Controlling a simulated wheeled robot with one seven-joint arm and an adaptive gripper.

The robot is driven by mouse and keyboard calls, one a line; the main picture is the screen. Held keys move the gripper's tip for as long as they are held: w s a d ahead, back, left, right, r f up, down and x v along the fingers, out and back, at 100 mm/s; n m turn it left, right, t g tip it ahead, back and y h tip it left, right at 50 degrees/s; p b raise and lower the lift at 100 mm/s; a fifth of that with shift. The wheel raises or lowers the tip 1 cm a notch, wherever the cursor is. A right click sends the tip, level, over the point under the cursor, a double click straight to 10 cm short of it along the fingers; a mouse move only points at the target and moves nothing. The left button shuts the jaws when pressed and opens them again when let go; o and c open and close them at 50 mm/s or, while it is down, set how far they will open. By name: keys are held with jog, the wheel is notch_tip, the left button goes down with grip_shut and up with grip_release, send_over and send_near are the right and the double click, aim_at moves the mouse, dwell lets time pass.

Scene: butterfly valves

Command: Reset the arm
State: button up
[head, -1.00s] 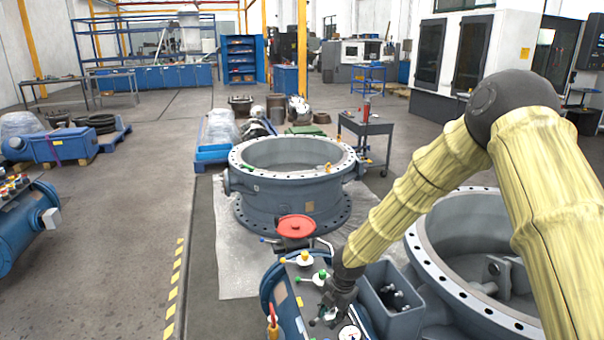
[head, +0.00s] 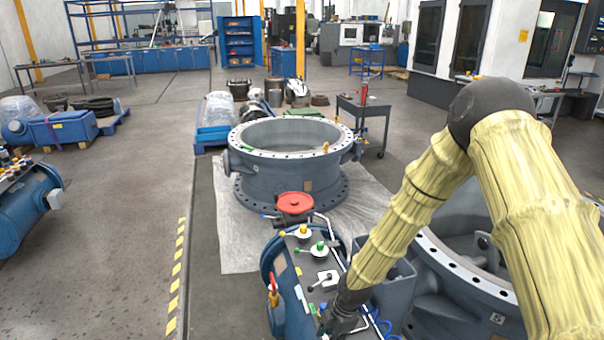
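My arm, in a yellow ribbed sleeve, comes in from the right of the head view and bends down to the left. My gripper (head: 338,322) is at the bottom centre, dark and small, beside the near end of a control panel (head: 308,268). The panel sits on a blue cylinder and carries a yellow-knobbed valve (head: 303,231), a green-knobbed valve (head: 320,247) and a black-handled valve (head: 325,281). Whether the fingers are open or shut is too unclear to tell. I see nothing clearly held.
A red handwheel (head: 295,203) stands behind the panel. A large flanged valve body (head: 290,180) stands on a plastic sheet beyond. Another flanged body (head: 470,290) and a grey bin (head: 398,283) are partly behind my arm. The floor at left (head: 110,210) is clear.

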jog(key=s+d+f+m, duration=0.2)
jog(key=s+f+m, duration=0.45)
jog(key=s, duration=0.45)
jog(key=s+d+f+m+h, duration=0.1)
jog(key=s+d+m, duration=0.3)
jog(key=s, duration=0.3)
jog(key=s+d+f+m, duration=0.2)
jog(key=s+d+m, duration=0.2)
jog(key=s+m, duration=0.2)
jog(key=s+d+f+m+h, duration=0.1)
jog(key=s+d+m, duration=0.4)
jog(key=s, duration=0.5)
jog(key=shift+s+f+m+g+h, duration=0.15)
jog(key=shift+f+m+g+h, duration=0.15)
jog(key=shift+m, duration=0.25)
